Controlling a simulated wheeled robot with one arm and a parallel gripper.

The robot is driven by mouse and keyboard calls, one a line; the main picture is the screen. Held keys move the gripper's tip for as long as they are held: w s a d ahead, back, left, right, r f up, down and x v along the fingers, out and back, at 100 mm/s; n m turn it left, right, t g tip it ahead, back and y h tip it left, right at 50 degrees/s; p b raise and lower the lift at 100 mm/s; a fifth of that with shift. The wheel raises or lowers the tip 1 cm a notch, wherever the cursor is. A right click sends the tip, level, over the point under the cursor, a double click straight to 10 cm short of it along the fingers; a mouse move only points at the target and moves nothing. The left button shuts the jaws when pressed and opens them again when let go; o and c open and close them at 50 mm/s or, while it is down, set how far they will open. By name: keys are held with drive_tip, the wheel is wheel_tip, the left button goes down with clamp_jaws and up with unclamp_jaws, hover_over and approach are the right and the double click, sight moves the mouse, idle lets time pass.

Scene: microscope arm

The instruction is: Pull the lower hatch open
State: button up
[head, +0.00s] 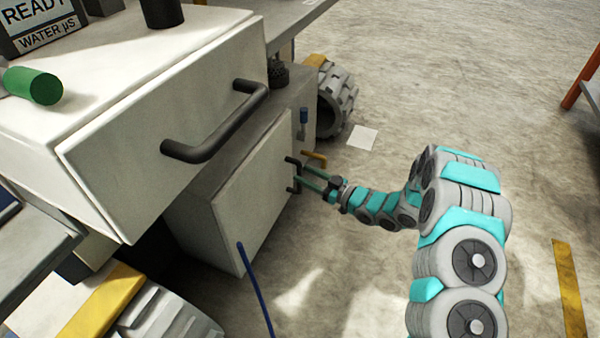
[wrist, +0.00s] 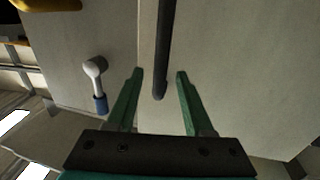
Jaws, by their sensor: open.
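The lower hatch (head: 250,195) is a pale panel on the low cabinet, below the large upper drawer, and it looks shut. Its dark bar handle (wrist: 164,45) runs down the wrist view from the top edge and ends between my fingers. My gripper (head: 308,176) is at the right edge of the hatch in the head view. In the wrist view my gripper (wrist: 160,73) is open, with one green finger on each side of the handle. A gap shows on both sides, so neither finger seems to touch the bar. My fingers partly hide the handle in the head view.
A blue-tipped lever (wrist: 96,85) sits on the cabinet face beside the hatch. The upper drawer (head: 170,140) with its dark handle (head: 215,120) overhangs the hatch. A blue cable or rod (head: 255,287) stands before the hatch.

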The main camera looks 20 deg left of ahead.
drive_tip(key=shift+x, duration=1.4)
drive_tip(key=shift+c, duration=0.3)
clamp_jaws()
